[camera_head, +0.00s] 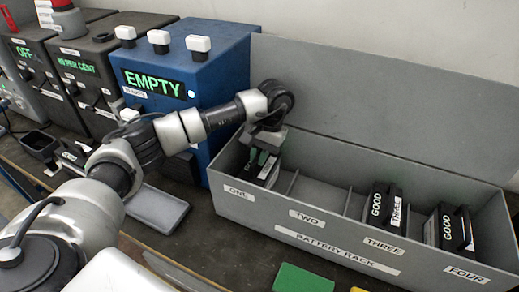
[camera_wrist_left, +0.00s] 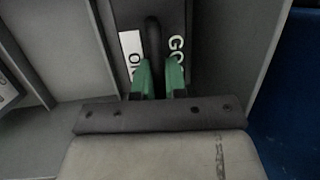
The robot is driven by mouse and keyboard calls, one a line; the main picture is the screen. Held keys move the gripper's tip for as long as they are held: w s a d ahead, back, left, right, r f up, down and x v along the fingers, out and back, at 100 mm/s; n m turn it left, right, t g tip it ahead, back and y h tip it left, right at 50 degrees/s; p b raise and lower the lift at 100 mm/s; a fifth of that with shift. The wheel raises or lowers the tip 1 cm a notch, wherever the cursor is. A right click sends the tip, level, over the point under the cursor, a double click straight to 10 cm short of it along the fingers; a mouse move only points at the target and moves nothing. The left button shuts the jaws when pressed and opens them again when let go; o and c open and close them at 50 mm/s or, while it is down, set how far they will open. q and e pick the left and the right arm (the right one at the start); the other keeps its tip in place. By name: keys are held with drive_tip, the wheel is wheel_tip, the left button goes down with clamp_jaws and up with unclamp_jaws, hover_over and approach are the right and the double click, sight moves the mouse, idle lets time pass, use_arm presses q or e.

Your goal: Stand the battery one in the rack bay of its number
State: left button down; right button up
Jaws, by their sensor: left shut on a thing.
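Battery one (camera_head: 268,172) is a black block with a white label, inside the bay marked ONE at the left end of the grey battery rack (camera_head: 300,222). My left gripper (camera_head: 259,158) reaches down into that bay from above. In the left wrist view its green fingers (camera_wrist_left: 160,80) are shut on the dark handle of battery one (camera_wrist_left: 133,50), whose labels partly read "ON" and "GO". The battery looks upright between the bay's walls. Its bottom is hidden, so I cannot tell whether it touches the rack floor. My right gripper is not in view.
The bay marked TWO (camera_head: 309,190) is empty. Batteries marked GOOD stand in bays THREE (camera_head: 378,205) and FOUR (camera_head: 446,230). A blue box reading EMPTY (camera_head: 165,85) stands close left of the rack. A grey tray (camera_head: 157,209) and a green card (camera_head: 302,279) lie in front.

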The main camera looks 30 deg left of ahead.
use_arm(q)
drive_tip(key=shift+r, duration=0.25)
drive_tip(key=shift+f, duration=0.1)
drive_tip(key=c, duration=1.5)
unclamp_jaws()
drive_tip(key=shift+f, duration=0.15)
drive_tip(key=shift+c, duration=0.2)
drive_tip(key=o, duration=0.4)
drive_tip(key=shift+s, duration=0.15)
drive_tip(key=shift+r, duration=0.25)
drive_tip(key=b+v, duration=0.1)
drive_tip(key=v, duration=0.3)
drive_tip(key=shift+w+d+r, duration=0.15)
drive_tip(key=shift+w+r, duration=0.05)
drive_tip(key=shift+r, duration=0.1)
drive_tip(key=v, duration=0.7)
drive_tip(key=shift+r, duration=0.1)
